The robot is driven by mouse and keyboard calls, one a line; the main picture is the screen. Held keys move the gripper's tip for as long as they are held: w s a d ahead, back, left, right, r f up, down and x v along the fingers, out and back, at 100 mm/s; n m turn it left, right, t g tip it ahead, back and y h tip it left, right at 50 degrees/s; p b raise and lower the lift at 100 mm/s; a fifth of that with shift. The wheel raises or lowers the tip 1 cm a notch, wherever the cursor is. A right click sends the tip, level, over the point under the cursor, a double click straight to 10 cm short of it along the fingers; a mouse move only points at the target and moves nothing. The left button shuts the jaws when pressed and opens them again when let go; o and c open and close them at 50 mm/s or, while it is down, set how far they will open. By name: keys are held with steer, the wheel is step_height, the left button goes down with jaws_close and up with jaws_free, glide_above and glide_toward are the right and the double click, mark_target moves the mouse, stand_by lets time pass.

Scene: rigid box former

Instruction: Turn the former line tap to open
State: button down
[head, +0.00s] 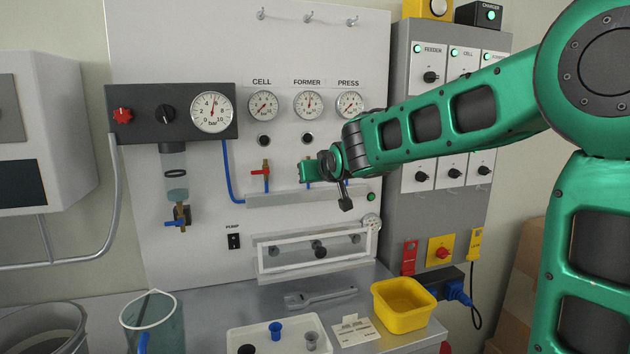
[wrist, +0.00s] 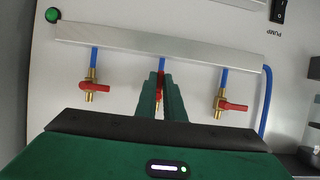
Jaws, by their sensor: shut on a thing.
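The former line tap (wrist: 160,80) is the middle of three taps below the grey rail in the wrist view. My gripper (wrist: 160,92) is shut on its red handle, with a finger on each side. Only a narrow strip of red shows between the fingers, roughly in line with the blue pipe above it. In the head view my gripper (head: 306,172) reaches the panel below the FORMER gauge (head: 308,105) and covers the tap. That gauge's needle points near upright.
The cell tap (head: 266,171) stands to the left, its red handle crosswise. The press tap (wrist: 92,86) is also crosswise; my arm hides it in the head view. A clear-fronted frame (head: 310,270) and yellow bin (head: 403,302) are below.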

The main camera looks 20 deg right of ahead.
steer(key=shift+f, duration=0.4)
steer(key=c, duration=1.9)
jaws_free()
steer(key=shift+o, duration=0.2)
steer(key=shift+r, duration=0.15)
steer(key=shift+r, duration=0.1)
steer(key=v, duration=1)
steer(key=shift+s, duration=0.25)
steer(key=shift+r, duration=0.1)
